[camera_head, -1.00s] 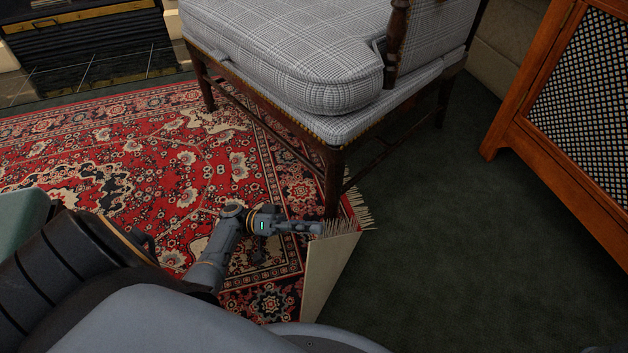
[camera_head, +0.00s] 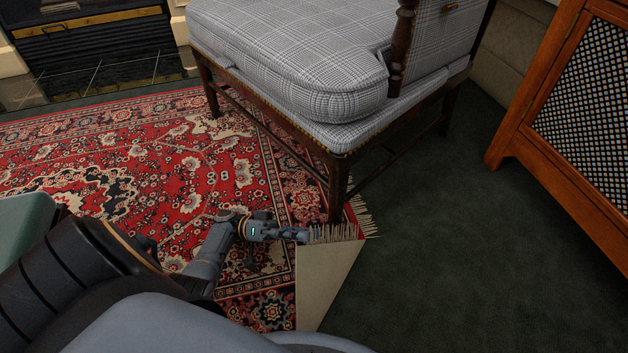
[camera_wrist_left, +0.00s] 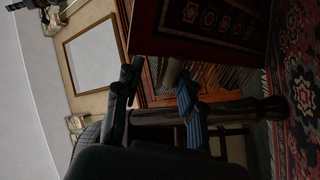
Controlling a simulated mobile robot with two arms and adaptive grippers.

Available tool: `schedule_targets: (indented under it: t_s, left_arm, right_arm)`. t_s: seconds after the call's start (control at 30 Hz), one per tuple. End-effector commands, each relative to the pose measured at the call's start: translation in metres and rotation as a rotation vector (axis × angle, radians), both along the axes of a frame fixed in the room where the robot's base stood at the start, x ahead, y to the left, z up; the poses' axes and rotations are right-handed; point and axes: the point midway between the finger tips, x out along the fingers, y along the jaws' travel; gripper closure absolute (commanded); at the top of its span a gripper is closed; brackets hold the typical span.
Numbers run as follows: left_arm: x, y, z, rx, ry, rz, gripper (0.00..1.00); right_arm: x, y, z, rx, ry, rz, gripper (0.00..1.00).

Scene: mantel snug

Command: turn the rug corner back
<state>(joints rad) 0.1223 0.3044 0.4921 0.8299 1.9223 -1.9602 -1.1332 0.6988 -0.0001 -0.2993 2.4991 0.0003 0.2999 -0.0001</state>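The red patterned rug (camera_head: 180,175) lies on dark green carpet. Its near right corner is lifted as a flap (camera_head: 325,275), with the beige underside showing and pale fringe along the top edge. My left gripper (camera_head: 304,236) is at the flap's upper left tip, beside the fringe, and appears shut on it; the fingertips are small in the head view. The left wrist view shows the gripper fingers (camera_wrist_left: 155,98) close up, with the raised rug (camera_wrist_left: 210,22) above them and fringe beside them; the grip itself is unclear there. My right gripper is not in view.
A grey checked chair (camera_head: 290,60) stands on the rug, its front leg (camera_head: 337,190) just behind the flap and close to my gripper. A wooden cabinet with lattice (camera_head: 545,110) stands right. Carpet (camera_head: 450,260) right of the flap is clear.

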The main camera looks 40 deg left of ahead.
Motion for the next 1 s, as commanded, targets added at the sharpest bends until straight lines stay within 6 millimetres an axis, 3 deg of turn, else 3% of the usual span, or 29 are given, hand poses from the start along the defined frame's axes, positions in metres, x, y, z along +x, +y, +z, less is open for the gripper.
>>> schedule_targets:
  t_s: [0.1,0.3,0.67,0.7,0.87,1.0]
  left_arm:
    - [-0.006,0.019,-0.004,0.000,0.001,0.003,0.63]
    - [-0.011,0.033,-0.009,-0.001,-0.001,-0.002,0.63]
    - [-0.013,0.037,-0.011,0.000,-0.001,0.001,0.63]
    - [-0.013,0.037,-0.011,0.000,-0.001,0.001,0.66]
    - [-0.013,0.037,-0.002,0.000,-0.001,0.001,0.98]
    - [-0.013,0.037,0.017,0.000,0.001,-0.001,1.00]
  right_arm:
    - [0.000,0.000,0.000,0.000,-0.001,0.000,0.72]
    - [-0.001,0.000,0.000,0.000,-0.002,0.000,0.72]
    - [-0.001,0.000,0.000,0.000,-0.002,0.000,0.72]
    - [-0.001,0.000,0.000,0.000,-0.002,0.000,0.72]
    - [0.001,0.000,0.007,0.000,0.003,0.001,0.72]
    - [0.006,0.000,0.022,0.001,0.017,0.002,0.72]
